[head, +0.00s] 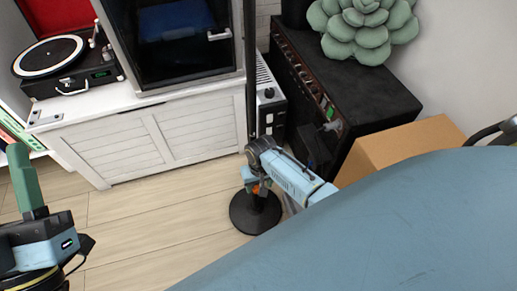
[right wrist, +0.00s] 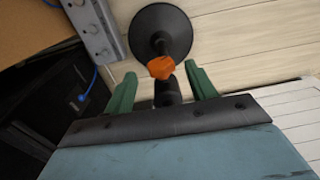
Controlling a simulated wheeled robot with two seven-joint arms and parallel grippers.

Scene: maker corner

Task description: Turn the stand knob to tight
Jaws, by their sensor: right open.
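The stand has a round black base (head: 255,212) on the floor and a thin dark upright pole (head: 250,70). Its orange knob (right wrist: 161,67) shows in the right wrist view, low on the stand, and as a small orange patch in the head view (head: 259,190). My right gripper (right wrist: 161,73) is open, its green fingertips on either side of the knob. I see a gap on both sides, so it does not hold it. In the head view my right wrist hides part of the stand. My left gripper (head: 18,150) is at the far left, away from the stand; its jaw opening is unclear.
A white cabinet (head: 150,140) with a turntable (head: 50,58) stands behind the stand. A black amplifier (head: 345,85) with a succulent (head: 362,28) and a cardboard box (head: 400,145) are to the right. Light wooden floor (head: 150,225) is clear left of the base.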

